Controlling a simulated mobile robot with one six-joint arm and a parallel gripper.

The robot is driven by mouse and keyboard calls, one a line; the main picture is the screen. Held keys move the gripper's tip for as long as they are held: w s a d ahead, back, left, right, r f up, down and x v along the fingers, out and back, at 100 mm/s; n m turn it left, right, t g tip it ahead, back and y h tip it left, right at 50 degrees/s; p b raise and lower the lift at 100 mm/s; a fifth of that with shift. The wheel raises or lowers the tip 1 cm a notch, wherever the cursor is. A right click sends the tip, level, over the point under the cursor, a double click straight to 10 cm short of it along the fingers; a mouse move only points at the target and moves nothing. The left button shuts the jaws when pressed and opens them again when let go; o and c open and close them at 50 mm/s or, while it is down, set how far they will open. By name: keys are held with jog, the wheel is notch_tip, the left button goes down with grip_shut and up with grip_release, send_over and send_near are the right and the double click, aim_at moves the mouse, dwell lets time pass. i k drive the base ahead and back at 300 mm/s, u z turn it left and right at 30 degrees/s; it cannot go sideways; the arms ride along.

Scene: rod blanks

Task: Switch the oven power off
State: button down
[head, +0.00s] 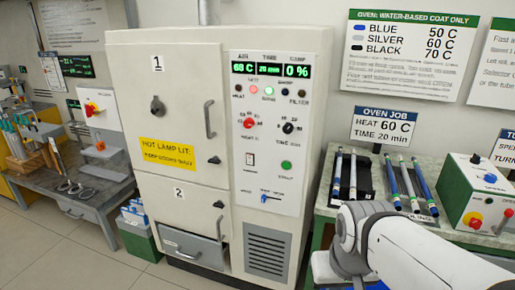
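The oven is a tall cream cabinet (190,70) in the middle of the head view, with upper door 1 and lower door 2. Its control panel (268,140) shows a lit display (270,70) reading about 68 C, minutes and 0 %. I cannot read which control is power. My arm shows at lower right; my gripper is out of view.
A bench (320,208) right of the oven holds blue, white and black rods and a green-and-white control box (480,195). A grey workbench (85,195) stands left. Floor (45,255) at lower left is clear.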

aim_at(250, 157)
jog(key=i, duration=0.95)
jog(key=u, duration=0.55)
